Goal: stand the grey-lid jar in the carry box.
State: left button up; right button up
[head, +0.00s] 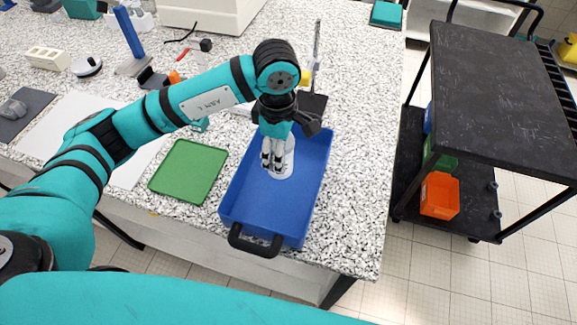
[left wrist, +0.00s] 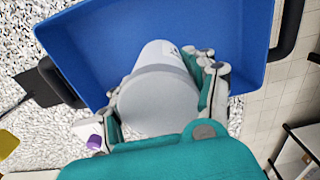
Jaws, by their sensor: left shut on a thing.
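The grey-lid jar (head: 286,160) is white and looks upright inside the blue carry box (head: 236,196). My left gripper (head: 272,158) comes down on it from above and is shut on it. In the left wrist view the round grey lid (left wrist: 158,106) faces the camera, with fingers of my left gripper (left wrist: 160,105) on both sides of the jar. The box wall (left wrist: 85,35) and blue floor show behind the jar. I cannot tell whether the jar's base touches the box floor. My right gripper is not in view.
A green tray (head: 188,171) lies left of the box. A stand with a black base (head: 313,104) is just behind it. The box's black handle (head: 254,246) faces the bench's front edge. A black cart (head: 505,90) with an orange bin (head: 440,195) stands to the right across the floor.

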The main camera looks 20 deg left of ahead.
pick_arm(q)
jog(key=shift+f, duration=0.85)
notch_tip(320, 180, down, 4)
jog(key=shift+d+r+p, duration=0.1)
jog(key=shift+r+p, duration=0.05)
jog(key=shift+p, duration=0.6)
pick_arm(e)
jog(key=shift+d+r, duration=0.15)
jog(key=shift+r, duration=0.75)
pick_arm(q)
jog(key=shift+f+b, duration=0.25)
jog(key=shift+b, duration=0.05)
jog(key=o, duration=1.3)
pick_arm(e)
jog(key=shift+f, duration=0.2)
pick_arm(q)
jog(key=shift+r, duration=0.1)
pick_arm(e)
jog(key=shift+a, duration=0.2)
